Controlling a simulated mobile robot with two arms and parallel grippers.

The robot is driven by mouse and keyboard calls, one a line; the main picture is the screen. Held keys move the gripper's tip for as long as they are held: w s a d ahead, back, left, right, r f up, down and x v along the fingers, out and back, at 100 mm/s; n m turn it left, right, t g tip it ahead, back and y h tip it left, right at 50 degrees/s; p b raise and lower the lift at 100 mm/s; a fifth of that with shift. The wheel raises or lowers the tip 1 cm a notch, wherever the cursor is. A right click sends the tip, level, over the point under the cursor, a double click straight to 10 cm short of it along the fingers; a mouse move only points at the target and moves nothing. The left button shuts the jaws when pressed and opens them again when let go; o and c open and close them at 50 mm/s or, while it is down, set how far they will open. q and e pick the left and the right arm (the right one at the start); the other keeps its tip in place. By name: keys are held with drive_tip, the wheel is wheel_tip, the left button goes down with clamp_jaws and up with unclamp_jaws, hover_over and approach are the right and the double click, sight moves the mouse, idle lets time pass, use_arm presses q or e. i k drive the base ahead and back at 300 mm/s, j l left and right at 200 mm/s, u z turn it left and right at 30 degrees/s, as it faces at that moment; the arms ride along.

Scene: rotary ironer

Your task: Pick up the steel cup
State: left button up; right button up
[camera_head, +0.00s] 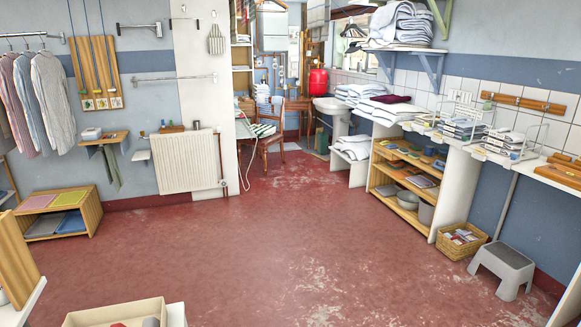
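I cannot make out a steel cup anywhere in the head view. Small items on the shelves and ledges are too small to tell apart. Neither of my grippers shows in this view.
Open red floor (240,235) fills the middle. A grey step stool (503,262) and a wicker basket (460,241) stand at the right, by a wooden shelf unit (409,216). A low wooden cabinet (92,215) stands left. An open box (115,313) is at the bottom edge.

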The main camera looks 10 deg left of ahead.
sight(197, 125)
drive_tip(key=i+l+u, duration=0.1)
drive_tip(key=l, duration=0.3)
drive_tip(key=i+l, duration=0.3)
drive_tip(key=i+l+u, duration=0.15)
drive_tip(key=l, duration=0.35)
drive_tip(key=i+l+u, duration=0.2)
drive_tip(key=i, duration=0.35)
drive_tip(key=i+l+u, duration=0.2)
drive_tip(key=i, duration=0.4)
drive_tip(key=i+j+u, duration=0.1)
drive_tip(key=i, duration=1.4)
drive_tip(key=i+u, duration=0.15)
drive_tip(key=i, duration=1.35)
drive_tip(key=i+l+u, duration=0.1)
drive_tip(key=i, duration=1.4)
